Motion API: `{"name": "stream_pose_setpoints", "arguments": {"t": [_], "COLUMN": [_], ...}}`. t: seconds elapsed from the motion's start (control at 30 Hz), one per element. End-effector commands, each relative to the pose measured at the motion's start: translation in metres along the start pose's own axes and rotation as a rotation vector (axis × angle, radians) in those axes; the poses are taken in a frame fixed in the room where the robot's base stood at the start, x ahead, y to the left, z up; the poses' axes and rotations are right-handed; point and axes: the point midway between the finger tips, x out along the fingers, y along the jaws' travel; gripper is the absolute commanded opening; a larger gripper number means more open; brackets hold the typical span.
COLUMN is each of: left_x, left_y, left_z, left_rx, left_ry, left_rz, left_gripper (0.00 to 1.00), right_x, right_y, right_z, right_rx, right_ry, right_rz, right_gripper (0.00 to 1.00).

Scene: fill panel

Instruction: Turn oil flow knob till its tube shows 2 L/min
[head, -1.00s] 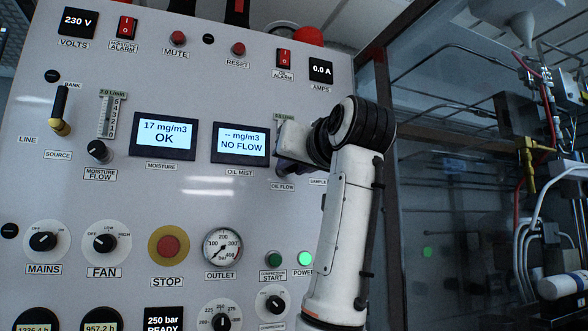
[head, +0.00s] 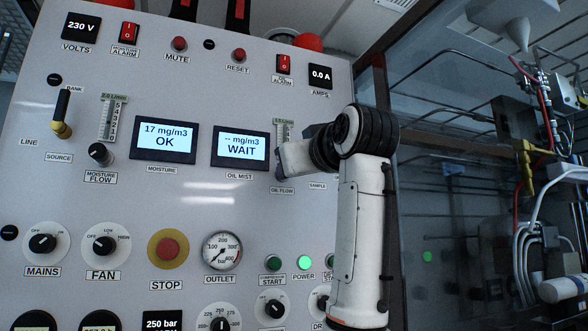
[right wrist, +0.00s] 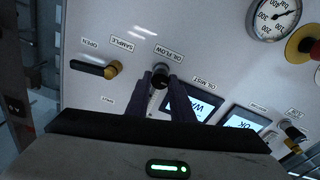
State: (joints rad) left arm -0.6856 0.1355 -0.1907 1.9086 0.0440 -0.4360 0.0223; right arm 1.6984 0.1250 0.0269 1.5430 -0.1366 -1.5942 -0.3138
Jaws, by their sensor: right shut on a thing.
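The oil flow knob (right wrist: 160,72) is a dark round knob beside its OIL FLOW label in the right wrist view. My right gripper (right wrist: 161,82) has its two dark fingers on either side of the knob, shut on it. In the head view my right gripper (head: 284,166) covers the knob. The oil flow tube (head: 283,129) stands above the gripper with its lower part hidden, and its level is too small to read. The oil mist display (head: 240,149) reads "-- mg/m3 WAIT". My left gripper is in neither current view.
The moisture flow knob (head: 99,153) and moisture display (head: 163,141), reading 17 mg/m3 OK, are to the left. A sample lever (right wrist: 95,68) lies close beside the oil flow knob. The outlet gauge (head: 221,251) and green buttons are below.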

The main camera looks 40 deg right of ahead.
Motion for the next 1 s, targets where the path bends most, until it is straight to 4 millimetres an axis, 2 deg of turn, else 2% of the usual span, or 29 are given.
{"name": "stream_pose_setpoints", "arguments": {"t": [0.23,0.27,0.37,0.73,0.87,1.0], "left_x": [0.000,0.000,0.000,0.002,0.007,0.014], "left_y": [0.000,0.000,0.000,0.000,-0.001,-0.002], "left_z": [-0.001,-0.001,-0.001,0.001,0.006,0.013], "left_rx": [0.000,0.000,0.000,0.000,0.000,0.000], "left_ry": [0.001,0.001,0.001,0.001,0.001,0.001], "left_rz": [0.000,0.000,0.000,0.000,0.000,0.000], "left_gripper": [0.39,0.39,0.39,0.39,0.39,0.39], "right_x": [0.000,0.000,0.000,-0.005,-0.023,-0.052], "right_y": [0.000,0.000,0.000,0.000,-0.001,-0.001], "right_z": [0.001,0.001,0.001,0.001,0.002,0.002], "right_rx": [0.000,0.000,0.000,0.001,0.001,0.001], "right_ry": [-0.002,-0.002,-0.002,0.001,0.004,0.005], "right_rz": [0.000,0.000,0.000,0.000,0.001,0.001], "right_gripper": [0.00,0.23,0.40,0.40,0.40,0.40]}}
